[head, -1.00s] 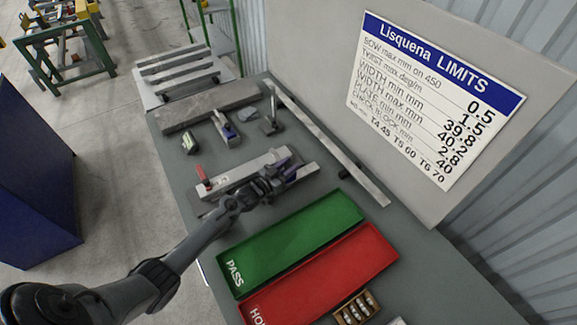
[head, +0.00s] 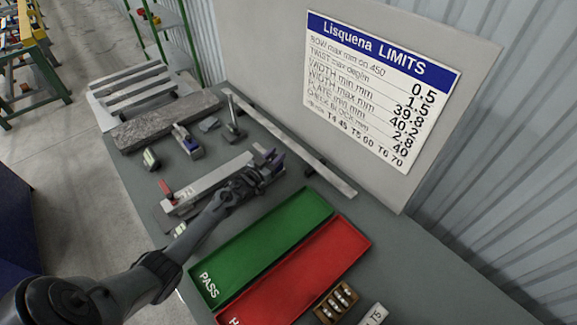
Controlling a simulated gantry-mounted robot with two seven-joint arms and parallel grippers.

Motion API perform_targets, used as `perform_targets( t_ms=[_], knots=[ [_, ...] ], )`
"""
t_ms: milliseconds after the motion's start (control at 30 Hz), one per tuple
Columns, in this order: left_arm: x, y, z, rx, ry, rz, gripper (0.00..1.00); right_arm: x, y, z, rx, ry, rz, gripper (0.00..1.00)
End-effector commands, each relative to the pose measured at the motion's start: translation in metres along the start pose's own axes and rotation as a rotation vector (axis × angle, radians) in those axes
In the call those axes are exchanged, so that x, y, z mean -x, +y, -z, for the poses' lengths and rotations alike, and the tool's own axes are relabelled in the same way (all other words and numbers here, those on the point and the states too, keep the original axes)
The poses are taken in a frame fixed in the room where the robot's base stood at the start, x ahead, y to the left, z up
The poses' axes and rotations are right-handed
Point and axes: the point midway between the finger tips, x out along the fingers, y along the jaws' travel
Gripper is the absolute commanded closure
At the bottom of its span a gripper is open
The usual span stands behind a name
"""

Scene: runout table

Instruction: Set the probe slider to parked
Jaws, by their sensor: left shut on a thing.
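The measuring fixture, a pale grey bar (head: 212,183) with a red handle (head: 167,188) at its left end, lies on the table in the head view. A blue-purple part (head: 272,160), by its look the probe slider, is at the right end of the fixture. My left gripper (head: 262,176) reaches in from the lower left and is shut at this part, partly covering it. The finger contact is too small to see clearly. My right gripper is not in view.
A green PASS tray (head: 215,268) and a red tray (head: 250,298) lie in front of the fixture. A small wooden block holder (head: 336,300) is at the bottom. A grey stone slab (head: 165,120) and a long rail (head: 300,150) lie behind.

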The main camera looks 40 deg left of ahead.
Motion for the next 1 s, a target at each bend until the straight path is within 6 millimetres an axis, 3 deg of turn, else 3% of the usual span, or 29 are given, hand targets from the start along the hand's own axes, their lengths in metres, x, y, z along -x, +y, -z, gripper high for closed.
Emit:
perform_targets(
  t_ms=[333, 367, 500, 833, 1000],
  knots=[
    [0.0, -0.004, -0.001, 0.002, -0.004, 0.007, 1.0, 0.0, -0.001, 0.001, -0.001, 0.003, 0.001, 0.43],
    [0.0, -0.004, -0.001, 0.002, -0.004, 0.007, 0.63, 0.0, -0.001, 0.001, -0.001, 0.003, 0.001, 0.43],
    [0.0, -0.004, -0.001, 0.002, -0.003, 0.007, 0.45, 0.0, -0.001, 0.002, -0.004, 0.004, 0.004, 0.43],
    [0.002, -0.004, 0.0, 0.001, -0.002, 0.007, 0.45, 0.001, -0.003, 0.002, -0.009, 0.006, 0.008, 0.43],
    [0.015, -0.004, -0.001, 0.002, -0.002, 0.006, 0.45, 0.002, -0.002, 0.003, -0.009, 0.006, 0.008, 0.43]
  ],
)
